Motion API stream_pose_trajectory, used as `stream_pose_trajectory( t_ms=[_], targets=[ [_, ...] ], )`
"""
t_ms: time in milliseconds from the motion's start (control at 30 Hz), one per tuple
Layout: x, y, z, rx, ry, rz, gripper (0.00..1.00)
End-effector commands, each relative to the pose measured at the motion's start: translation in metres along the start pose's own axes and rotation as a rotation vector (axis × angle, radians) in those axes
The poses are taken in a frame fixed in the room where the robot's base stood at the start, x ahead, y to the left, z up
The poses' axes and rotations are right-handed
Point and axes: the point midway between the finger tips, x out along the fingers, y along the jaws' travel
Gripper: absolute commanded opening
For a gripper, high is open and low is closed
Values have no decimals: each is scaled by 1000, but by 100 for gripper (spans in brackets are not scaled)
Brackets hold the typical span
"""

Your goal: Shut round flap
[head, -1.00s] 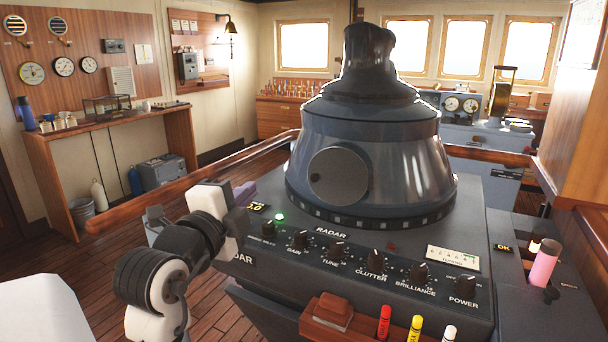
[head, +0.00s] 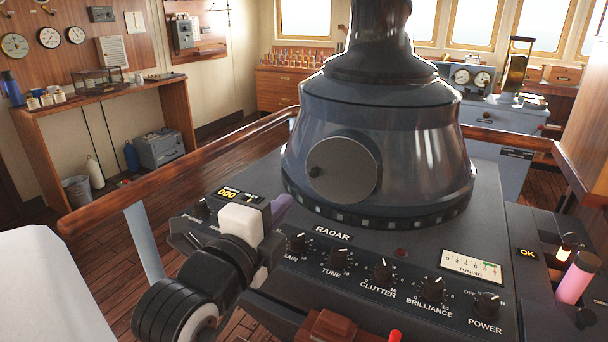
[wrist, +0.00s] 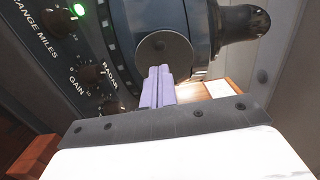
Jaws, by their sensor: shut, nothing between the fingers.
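The round flap (head: 343,170) is a grey disc with a small dark knob near its left edge, on the front of the dark radar housing (head: 420,150). A dark rim shows along its right side; I cannot tell how far it stands off the housing. In the wrist view the flap (wrist: 165,48) lies just beyond my fingertips. My gripper (head: 282,203) has purple fingers, pressed together and empty, left of and below the flap in the head view. In the wrist view the fingers (wrist: 158,70) overlap the flap's lower edge; contact cannot be told.
The sloping radar panel with knobs (head: 384,270) lies under the housing. A wooden rail (head: 200,175) runs behind it on the left. A pink cylinder (head: 577,279) stands at the right. A white surface (head: 40,285) fills the lower left. Open plank floor lies beyond the rail.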

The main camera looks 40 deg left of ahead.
Motion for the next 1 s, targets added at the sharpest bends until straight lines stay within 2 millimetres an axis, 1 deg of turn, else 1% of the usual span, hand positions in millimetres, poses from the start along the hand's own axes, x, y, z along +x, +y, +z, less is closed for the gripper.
stream_pose_trajectory(
  t_ms=[33,200,300,400,600,1000],
  targets=[
    [12,-3,-1,-3,5,3,0],
    [48,-3,0,-3,3,2,0],
    [64,-4,0,-2,2,2,0],
    [76,-3,0,-2,0,1,0],
    [87,0,0,0,-1,0,0],
    [89,2,1,1,9,0,0]
  ],
)
